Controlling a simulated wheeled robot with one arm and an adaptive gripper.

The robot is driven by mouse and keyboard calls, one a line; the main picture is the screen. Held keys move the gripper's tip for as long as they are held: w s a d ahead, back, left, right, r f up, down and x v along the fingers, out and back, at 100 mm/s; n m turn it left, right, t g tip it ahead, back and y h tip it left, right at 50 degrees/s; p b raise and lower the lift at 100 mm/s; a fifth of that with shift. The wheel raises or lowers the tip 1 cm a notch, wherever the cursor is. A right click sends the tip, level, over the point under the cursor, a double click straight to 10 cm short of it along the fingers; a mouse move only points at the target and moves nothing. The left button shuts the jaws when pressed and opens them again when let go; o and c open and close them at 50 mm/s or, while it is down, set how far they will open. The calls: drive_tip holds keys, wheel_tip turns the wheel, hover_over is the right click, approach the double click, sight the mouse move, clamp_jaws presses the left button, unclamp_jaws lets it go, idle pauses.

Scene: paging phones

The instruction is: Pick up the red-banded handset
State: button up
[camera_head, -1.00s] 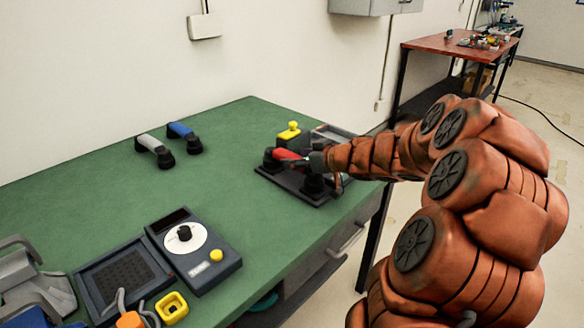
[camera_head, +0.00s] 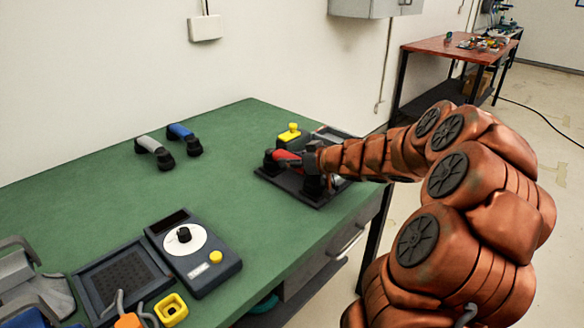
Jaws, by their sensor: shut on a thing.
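The red-banded handset (camera_head: 286,156) lies on a dark cradle base (camera_head: 273,175) near the right edge of the green table. Its red grip shows, with black ends. My gripper (camera_head: 308,160) reaches in from the right and is shut on the handset's grip. The gripper's fingers are small and partly hidden, and my arm covers the right part of the base. I cannot tell any gap between handset and base.
A white-banded handset (camera_head: 153,150) and a blue-banded handset (camera_head: 184,136) lie at the back left. A dial unit (camera_head: 194,251) is in front. The table middle is clear.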

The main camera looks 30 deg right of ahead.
sight(292, 157)
clamp_jaws()
drive_tip(key=shift+r, duration=0.15)
drive_tip(key=shift+r+p, duration=0.7)
drive_tip(key=shift+r, duration=1.1)
drive_tip(key=s+a+r, duration=0.1)
drive_tip(key=s, duration=1.5)
drive_tip(key=shift+p, duration=0.4)
drive_tip(key=shift+r, duration=0.1)
